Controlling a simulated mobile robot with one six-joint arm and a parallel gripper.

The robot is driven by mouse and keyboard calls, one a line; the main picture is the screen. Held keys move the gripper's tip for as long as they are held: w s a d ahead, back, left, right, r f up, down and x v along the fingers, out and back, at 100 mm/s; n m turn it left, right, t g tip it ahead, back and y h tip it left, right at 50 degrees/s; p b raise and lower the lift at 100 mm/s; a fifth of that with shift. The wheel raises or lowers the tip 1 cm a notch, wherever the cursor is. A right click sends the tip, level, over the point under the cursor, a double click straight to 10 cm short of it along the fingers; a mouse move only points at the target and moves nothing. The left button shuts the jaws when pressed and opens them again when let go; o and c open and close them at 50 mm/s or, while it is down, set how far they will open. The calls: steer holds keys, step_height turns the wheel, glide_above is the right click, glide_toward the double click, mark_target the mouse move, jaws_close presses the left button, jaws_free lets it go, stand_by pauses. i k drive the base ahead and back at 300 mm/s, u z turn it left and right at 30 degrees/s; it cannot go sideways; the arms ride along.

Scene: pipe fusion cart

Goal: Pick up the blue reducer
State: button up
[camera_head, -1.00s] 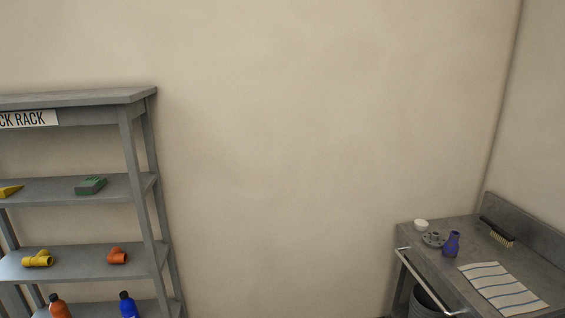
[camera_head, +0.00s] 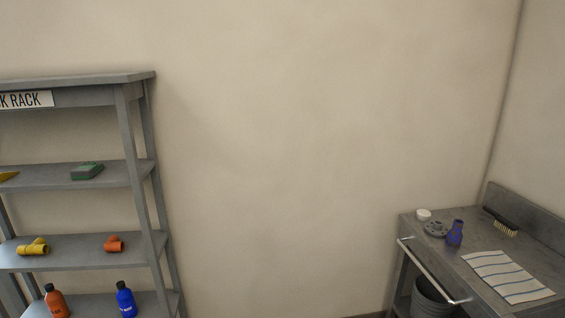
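The blue reducer (camera_head: 455,233) stands upright on the grey cart (camera_head: 487,240) at the right. It is dark blue, with a narrow upper part and a wider base. It stands just right of a grey round flange-like part (camera_head: 435,229). My gripper is not in view.
A striped cloth (camera_head: 508,276), a brush (camera_head: 502,222) and a white cup (camera_head: 423,214) are also on the cart. A rail runs along its front, with a bucket (camera_head: 431,297) below. A rack (camera_head: 75,250) at left holds pipe fittings and bottles. Bare wall lies between.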

mark_target(454, 237)
steer(key=u, duration=0.15)
steer(key=i, duration=1.15)
steer(key=u, duration=1.1)
steer(key=k, duration=0.3)
steer(key=u, duration=0.65)
